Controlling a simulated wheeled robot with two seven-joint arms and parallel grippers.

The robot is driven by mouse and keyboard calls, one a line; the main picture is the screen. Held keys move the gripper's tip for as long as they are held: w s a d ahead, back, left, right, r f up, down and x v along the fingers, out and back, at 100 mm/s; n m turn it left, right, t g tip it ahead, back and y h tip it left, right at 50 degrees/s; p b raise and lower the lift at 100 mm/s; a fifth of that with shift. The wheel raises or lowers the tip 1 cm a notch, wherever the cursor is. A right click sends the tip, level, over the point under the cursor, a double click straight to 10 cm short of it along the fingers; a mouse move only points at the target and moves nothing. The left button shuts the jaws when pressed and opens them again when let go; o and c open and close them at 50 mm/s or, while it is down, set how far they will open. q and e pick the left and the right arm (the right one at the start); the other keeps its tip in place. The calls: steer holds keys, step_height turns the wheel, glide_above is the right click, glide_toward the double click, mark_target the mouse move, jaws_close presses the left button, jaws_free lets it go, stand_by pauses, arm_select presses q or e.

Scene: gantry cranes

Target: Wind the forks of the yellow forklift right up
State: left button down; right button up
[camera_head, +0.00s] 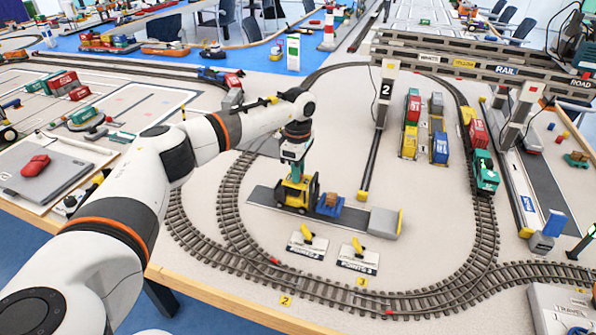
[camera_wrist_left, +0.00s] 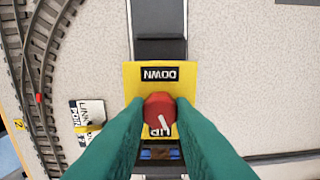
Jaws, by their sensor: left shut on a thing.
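The yellow forklift (camera_head: 295,194) stands on a dark strip inside the oval track. At its right a blue pallet (camera_head: 328,209) with a brown box (camera_head: 332,198) sits low at the fork side; the forks themselves are hard to make out. My left gripper (camera_head: 295,171) reaches straight down onto the forklift's top. In the left wrist view its green fingers (camera_wrist_left: 159,112) are shut on a red knob (camera_wrist_left: 158,104) with a white mark. The knob sits on a yellow plate (camera_wrist_left: 133,82) labelled DOWN, with a partly covered UP label near the fingertips. My right gripper is out of view.
Two points levers on white plates (camera_head: 306,246) stand in front of the forklift. A grey block with a yellow end (camera_head: 385,224) ends the strip. The gantry crane's post marked 2 (camera_head: 386,90) rises behind it. Curved track (camera_head: 232,205) runs close at the left.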

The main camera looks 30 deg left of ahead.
arm_select(q)
steer(key=shift+m, duration=1.9)
steer(key=c, duration=1.2)
jaws_free()
steer(key=shift+c, duration=0.2)
step_height(320, 180, up, 12)
steer(key=b, duration=0.1)
